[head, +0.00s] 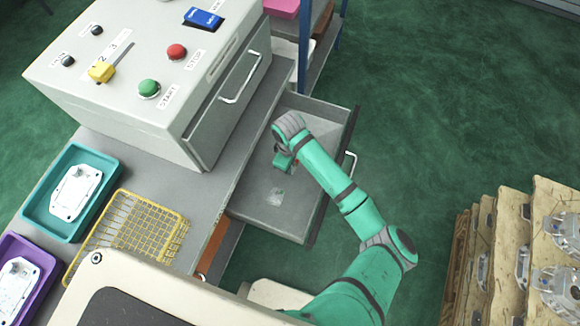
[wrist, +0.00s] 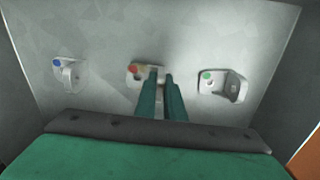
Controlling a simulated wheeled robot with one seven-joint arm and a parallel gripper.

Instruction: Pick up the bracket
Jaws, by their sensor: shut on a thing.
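Three small metal brackets lie in a row on the grey drawer floor in the wrist view. One with a blue dot (wrist: 68,72) is at the left, one with a red dot (wrist: 137,70) is in the middle, and one with a green dot (wrist: 222,86) is at the right. My gripper (wrist: 161,78) is shut on the red-dot bracket; its fingers hide part of it. In the head view my gripper (head: 284,162) reaches down into the open drawer (head: 262,218). One pale bracket (head: 277,197) shows there; my arm covers much of the rest.
The control box (head: 150,60) stands on the bench beside the drawer. A teal tray (head: 47,222), a yellow wire basket (head: 125,222) and a purple tray (head: 45,262) are at the left. Pallets with castings (head: 540,245) stand at the right. Green floor beyond the drawer is clear.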

